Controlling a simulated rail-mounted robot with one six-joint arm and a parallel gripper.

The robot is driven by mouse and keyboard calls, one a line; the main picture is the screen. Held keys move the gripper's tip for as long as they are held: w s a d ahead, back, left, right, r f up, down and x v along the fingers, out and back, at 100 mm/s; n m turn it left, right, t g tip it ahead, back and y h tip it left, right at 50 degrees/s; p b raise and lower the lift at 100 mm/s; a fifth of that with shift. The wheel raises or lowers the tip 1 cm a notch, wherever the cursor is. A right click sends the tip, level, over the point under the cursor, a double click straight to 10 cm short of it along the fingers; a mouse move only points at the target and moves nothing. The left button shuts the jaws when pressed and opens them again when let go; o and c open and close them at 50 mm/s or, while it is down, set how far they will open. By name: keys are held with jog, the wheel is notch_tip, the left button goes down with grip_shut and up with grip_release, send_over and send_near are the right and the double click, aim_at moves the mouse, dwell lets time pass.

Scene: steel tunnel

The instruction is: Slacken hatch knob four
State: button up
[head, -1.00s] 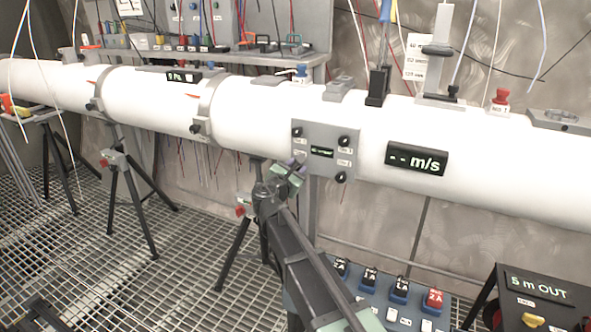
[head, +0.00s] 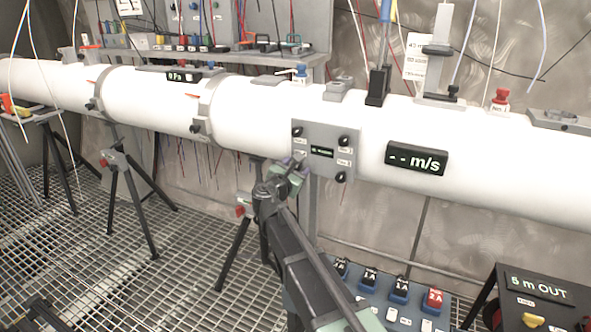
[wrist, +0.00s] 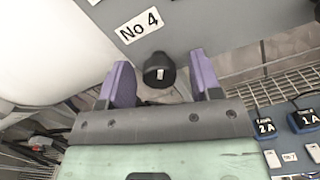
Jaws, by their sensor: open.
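The grey hatch plate (head: 323,142) sits on the side of the white tube, with black knobs at its corners and a small lit display. In the wrist view, knob four (wrist: 160,70) is a dark round knob with a white mark, below the label "No 4" (wrist: 139,25). My gripper (head: 292,166) is at the plate's lower left corner and hides that knob in the head view. In the wrist view, its purple fingers (wrist: 159,82) are open, one on each side of the knob, with gaps showing.
The white tube (head: 250,115) runs across the scene. A blue box with several labelled switches (head: 400,290) stands low at the right, beside a black "5 m OUT" box (head: 540,284). A tripod (head: 238,238) stands left of my arm, on the grating floor.

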jog(key=v, duration=1)
jog(key=shift+s+a, duration=0.2)
jog(key=shift+s, duration=0.15)
